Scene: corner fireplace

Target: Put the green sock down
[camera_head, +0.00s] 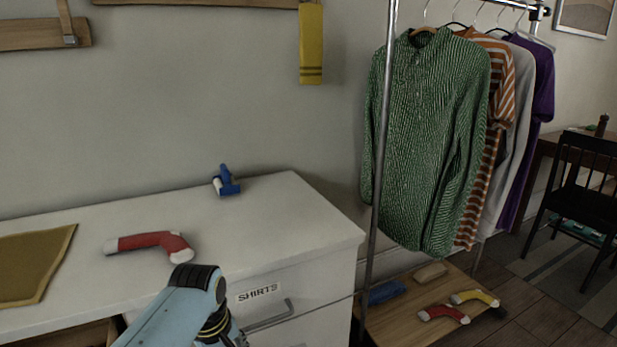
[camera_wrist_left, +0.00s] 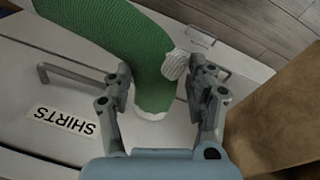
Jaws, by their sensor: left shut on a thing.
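The green sock (camera_wrist_left: 128,38) shows in the left wrist view, with a pale heel patch and a white end. My left gripper (camera_wrist_left: 160,78) is shut on it, one finger on each side, near the white end. The sock is in front of a white drawer front with an upside-down SHIRTS label (camera_wrist_left: 62,121). Its far end runs out of the top of that view. In the head view my left arm comes in at the bottom, and the gripper and sock are hidden below the frame. My right gripper is in neither view.
A red sock (camera_head: 150,242) and a blue item (camera_head: 226,182) lie on the white dresser top (camera_head: 278,215), beside an olive mat (camera_head: 30,262). Several socks lie on the rack's wooden shelf (camera_head: 405,318). The rack post (camera_head: 380,150) stands right of the dresser. Shirts hang there.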

